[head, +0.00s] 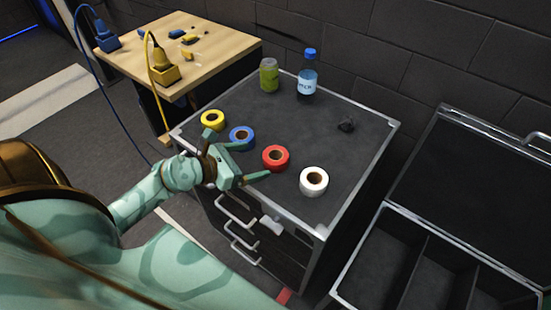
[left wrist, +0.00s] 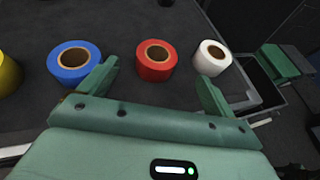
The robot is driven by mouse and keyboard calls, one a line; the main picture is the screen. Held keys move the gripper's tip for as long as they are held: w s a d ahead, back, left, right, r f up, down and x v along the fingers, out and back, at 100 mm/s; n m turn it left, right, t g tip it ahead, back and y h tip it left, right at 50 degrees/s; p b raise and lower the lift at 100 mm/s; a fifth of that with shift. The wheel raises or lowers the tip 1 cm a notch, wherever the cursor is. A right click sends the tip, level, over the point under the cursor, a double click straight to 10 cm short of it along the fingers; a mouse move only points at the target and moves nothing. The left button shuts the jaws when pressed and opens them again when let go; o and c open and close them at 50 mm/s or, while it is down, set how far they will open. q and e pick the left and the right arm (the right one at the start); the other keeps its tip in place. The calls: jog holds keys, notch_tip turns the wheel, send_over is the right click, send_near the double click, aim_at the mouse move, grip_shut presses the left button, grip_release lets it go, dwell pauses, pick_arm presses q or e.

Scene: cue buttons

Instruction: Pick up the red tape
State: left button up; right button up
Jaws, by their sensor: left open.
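The red tape (head: 275,158) is a roll lying flat on the dark top of a metal-edged cabinet (head: 310,120), between the blue tape (head: 241,138) and the white tape (head: 313,181). My left gripper (head: 252,165) is open and empty at the cabinet's front edge, just short of the red tape. In the left wrist view the red tape (left wrist: 156,60) sits ahead, between and beyond the two fingers (left wrist: 155,85). The fingers do not appear to be around it. My right gripper shows in neither view for certain.
A yellow tape (head: 212,119) lies left of the blue one. A green can (head: 269,75) and a blue-capped bottle (head: 308,75) stand at the back, with a small dark lump (head: 347,125) at right. An open case (head: 420,250) stands at right. A wooden table (head: 170,50) is at left.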

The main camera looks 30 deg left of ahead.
aim_at(281, 154)
pick_arm(q)
jog(key=x, duration=0.5)
jog(key=shift+w+d+f+b, duration=0.1)
jog(key=shift+w+b, duration=0.2)
jog(key=shift+w, duration=0.05)
jog(key=x, duration=0.2)
jog(key=b+x, duration=0.1)
jog(key=x, duration=0.1)
jog(key=shift+w+f, duration=0.2)
jog(key=shift+f, duration=0.2)
jog(key=shift+w+d+f, duration=0.1)
jog(key=shift+w, duration=0.25)
jog(key=shift+s, duration=0.1)
jog(key=shift+c, duration=0.9)
jog(key=c, duration=0.9)
